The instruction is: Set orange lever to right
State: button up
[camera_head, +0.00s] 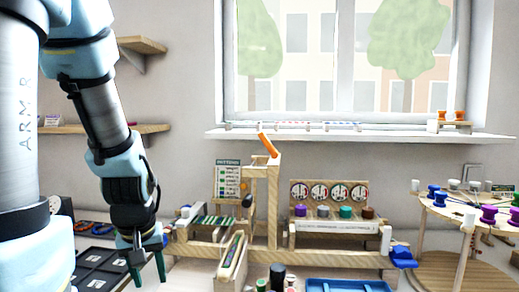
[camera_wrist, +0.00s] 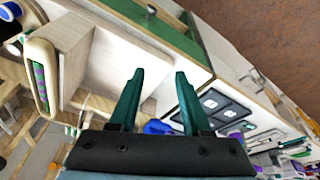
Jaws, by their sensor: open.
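The orange lever (camera_head: 268,145) sits on top of an upright wooden post (camera_head: 273,200) in the head view. It is tilted, with its free end up and to the left. My gripper (camera_head: 147,270) hangs at the lower left, well below and to the left of the lever and apart from it. In the wrist view my gripper (camera_wrist: 160,75) shows two dark green fingers spread apart with nothing between them. I do not make out the lever in the wrist view.
A wooden board with several coloured knobs (camera_head: 345,212) stands right of the post. A round table with spools (camera_head: 465,205) is at far right. A blue tray (camera_head: 345,286) and dark cylinders (camera_head: 277,275) are at the front. A dark compartment tray (camera_head: 92,262) lies by my gripper.

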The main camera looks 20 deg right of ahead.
jog(key=w+d+n+t, duration=0.1)
jog(key=w, duration=0.1)
jog(key=w+d+r+n+t+b, duration=0.1)
jog(key=w+n, duration=0.1)
jog(key=w+d+n+t+h+b, duration=0.1)
jog(key=w, duration=0.2)
jog(key=shift+w+d+r+t, duration=0.1)
jog(key=shift+d+r+t, duration=0.15)
jog(key=shift+d+t, duration=0.15)
jog(key=c, duration=0.4)
jog(key=w+d+r+n+t+h+b, duration=0.1)
jog(key=w+d+r+n, duration=0.1)
jog(key=w+d+r+n+t+h, duration=0.1)
jog(key=w+d+r+n+t, duration=0.1)
jog(key=w, duration=0.1)
jog(key=shift+d+n+t+b, duration=0.3)
jog(key=shift+d+b, duration=0.05)
jog(key=shift+d, duration=0.05)
grip_shut()
jog(key=d+r+n+t+h+b, duration=0.3)
jog(key=d+r+n+t+h, duration=0.2)
jog(key=d+r+n+h, duration=0.3)
jog(key=shift+w+d+r+n+b, duration=0.2)
jog(key=shift+d+r+n+b, duration=0.15)
jog(key=shift+d+r, duration=2.1)
jog(key=shift+a+r, duration=0.5)
jog(key=shift+a, duration=0.05)
